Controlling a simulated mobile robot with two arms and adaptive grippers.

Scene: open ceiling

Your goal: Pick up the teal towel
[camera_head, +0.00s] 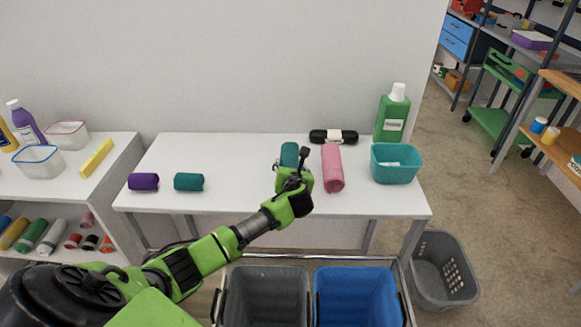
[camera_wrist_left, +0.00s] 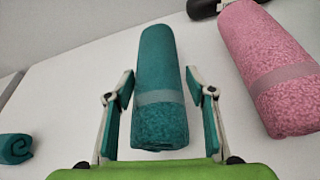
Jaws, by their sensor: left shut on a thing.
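The teal towel is a long roll with a lighter band; in the left wrist view the teal towel (camera_wrist_left: 160,75) lies between the fingers. In the head view the teal towel (camera_head: 289,153) shows only at its far end, with my gripper hiding the rest. My left gripper (camera_head: 295,178) reaches in over the white table and is shut on the towel. In the left wrist view my left gripper (camera_wrist_left: 160,105) has one finger on each side of the roll. My right gripper is not in view.
A pink rolled towel (camera_head: 333,168) lies close on the right. A smaller teal roll (camera_head: 188,181) and purple roll (camera_head: 143,182) lie left. Grey (camera_head: 265,270) and blue (camera_head: 358,272) bins are in front.

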